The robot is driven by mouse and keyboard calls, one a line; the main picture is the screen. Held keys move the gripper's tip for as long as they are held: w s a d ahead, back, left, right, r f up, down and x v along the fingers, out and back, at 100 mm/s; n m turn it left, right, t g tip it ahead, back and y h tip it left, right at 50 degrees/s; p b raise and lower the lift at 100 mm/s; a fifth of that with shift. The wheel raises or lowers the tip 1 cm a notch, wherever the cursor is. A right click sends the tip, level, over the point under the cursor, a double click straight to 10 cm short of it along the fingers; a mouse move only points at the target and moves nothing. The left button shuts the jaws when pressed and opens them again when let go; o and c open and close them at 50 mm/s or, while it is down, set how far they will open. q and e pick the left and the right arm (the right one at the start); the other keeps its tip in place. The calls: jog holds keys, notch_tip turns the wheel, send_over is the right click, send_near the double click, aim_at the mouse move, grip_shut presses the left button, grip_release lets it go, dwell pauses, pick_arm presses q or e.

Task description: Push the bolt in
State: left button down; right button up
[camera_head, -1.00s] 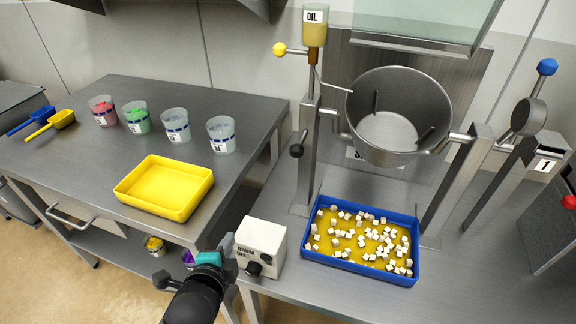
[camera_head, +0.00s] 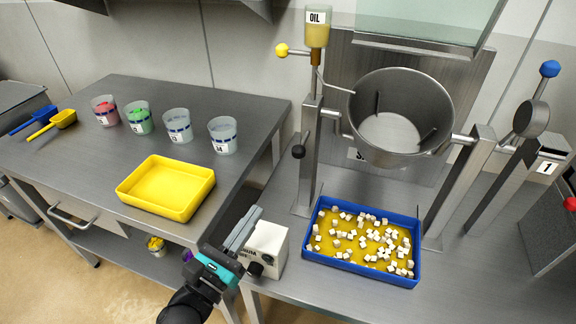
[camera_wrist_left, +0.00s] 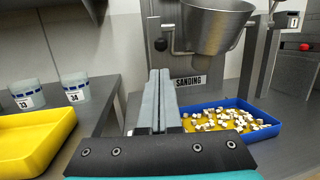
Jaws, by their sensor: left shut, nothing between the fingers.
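The bolt shows as a black round knob (camera_head: 298,151) on the left side of the drum's left post (camera_head: 309,160). In the left wrist view the knob (camera_wrist_left: 160,44) appears above and beyond my fingertips. How deep the bolt sits in the post cannot be told. My left gripper (camera_head: 254,213) is shut and empty, in front of and over part of the white control box, pointing towards the post. Its fingers (camera_wrist_left: 158,76) stand together in the left wrist view, apart from the knob. My right gripper is not in view.
The steel drum (camera_head: 398,112) hangs between two posts above a blue tray (camera_head: 417,255) of white cubes. The white control box (camera_head: 269,246) stands at the bench's left corner. A yellow tray (camera_head: 201,201) and several cups (camera_head: 222,136) stand on the left table.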

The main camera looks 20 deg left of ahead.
pick_arm(q)
jog(key=shift+w+r, duration=0.1)
dwell(0.3)
jog(key=p, duration=0.2)
send_near(293, 153)
jog(key=d+f+x, duration=0.1)
jog(key=x, duration=0.6)
jog(key=shift+a+r, duration=0.15)
jog(key=shift+a, duration=0.05)
jog(key=w+b, duration=0.2)
jog(key=w, duration=0.1)
jog(key=shift+r, duration=0.15)
